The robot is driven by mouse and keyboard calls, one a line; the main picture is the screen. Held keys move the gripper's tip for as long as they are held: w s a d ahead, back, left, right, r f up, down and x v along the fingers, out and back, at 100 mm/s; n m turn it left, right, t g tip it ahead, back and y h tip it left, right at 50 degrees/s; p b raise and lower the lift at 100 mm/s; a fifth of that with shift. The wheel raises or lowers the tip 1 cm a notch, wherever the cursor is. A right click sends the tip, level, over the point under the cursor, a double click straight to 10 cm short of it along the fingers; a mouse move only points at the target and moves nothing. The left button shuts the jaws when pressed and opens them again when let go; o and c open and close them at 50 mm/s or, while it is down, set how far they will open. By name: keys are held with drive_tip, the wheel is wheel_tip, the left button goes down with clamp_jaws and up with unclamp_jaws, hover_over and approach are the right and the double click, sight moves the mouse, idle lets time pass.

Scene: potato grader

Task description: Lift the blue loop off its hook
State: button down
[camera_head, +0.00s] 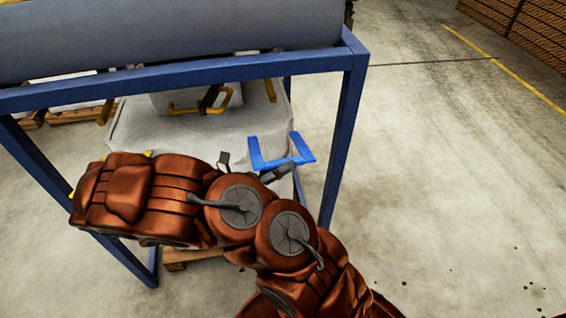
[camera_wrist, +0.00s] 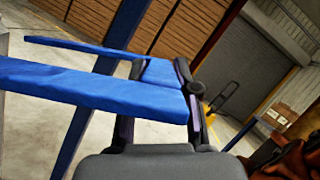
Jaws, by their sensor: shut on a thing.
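The blue loop (camera_head: 284,162) is a flat, angular U-shaped band beside the right post of the blue frame in the head view. My gripper (camera_head: 264,171) is at its near side, partly hidden behind my arm. In the wrist view the loop (camera_wrist: 85,84) reaches left as two long bars joined by a short end piece. My gripper (camera_wrist: 162,80) is shut on that end piece, with one dark finger on each side. I see no hook inside the loop in either view; its far ends run past my gripper's view.
A blue frame (camera_head: 352,90) carries a grey roller or drum (camera_head: 170,35) above a pale covered block (camera_head: 145,130). A yellow loop (camera_head: 184,110) is at a dark hook under the frame. Concrete floor is clear to the right.

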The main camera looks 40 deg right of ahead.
drive_tip(key=shift+w+f, duration=0.1)
drive_tip(key=shift+w, duration=0.05)
drive_tip(key=c, duration=0.9)
unclamp_jaws()
drive_tip(key=shift+a, duration=0.1)
drive_tip(key=v, duration=1.2)
